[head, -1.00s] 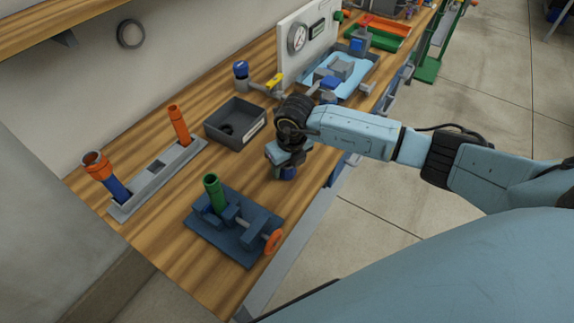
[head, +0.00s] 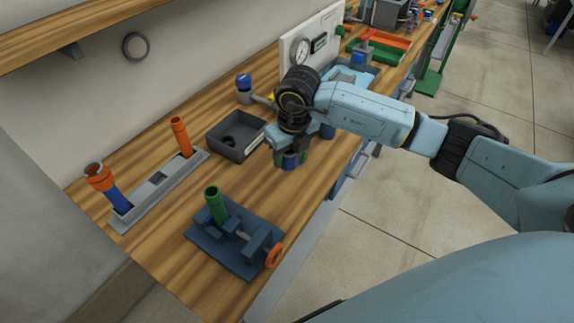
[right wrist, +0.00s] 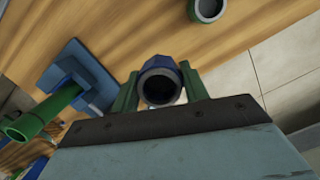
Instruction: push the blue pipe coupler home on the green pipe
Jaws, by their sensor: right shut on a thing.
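The blue pipe coupler (head: 290,161) is a short ring held in my right gripper (head: 291,165), above the bench to the right of the dark grey bin. In the right wrist view the coupler (right wrist: 160,82) sits between the two green fingers of the gripper (right wrist: 160,92), its dark open bore facing the camera. The green pipe (head: 215,205) stands up from a dark blue clamp block (head: 206,235) nearer the front of the bench. It also shows at the left in the right wrist view (right wrist: 42,116). Coupler and pipe are clearly apart. My left gripper is out of view.
A grey rack (head: 160,190) with orange-topped pipes stands at the left. The dark grey bin (head: 232,152) holds dark rings. An orange handwheel (head: 274,256) is on the clamp's right. A gauge panel (head: 312,48) stands behind. Bare wood lies between gripper and clamp.

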